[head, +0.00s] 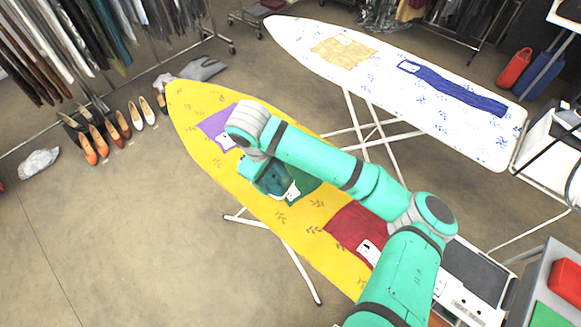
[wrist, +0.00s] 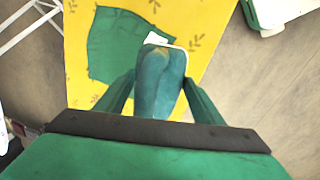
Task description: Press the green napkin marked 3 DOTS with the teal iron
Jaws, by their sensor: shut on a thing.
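The green napkin (head: 306,190) lies on the yellow ironing board (head: 187,104), partly hidden by my arm and the iron. It shows more fully in the wrist view (wrist: 112,45). A white card (wrist: 160,39) lies at its edge, mostly covered by the iron; its mark cannot be read. My gripper (wrist: 160,88) is shut on the teal iron (wrist: 158,75), one finger on each side. The iron (head: 270,181) overlaps the napkin's edge in both views; I cannot tell whether it touches the cloth.
A purple cloth (head: 214,125) and a red cloth (head: 350,225), each with a white card, lie on the same board on either side. A white board (head: 290,33) with a yellow cloth (head: 343,50) and a blue cloth (head: 455,88) stands behind.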

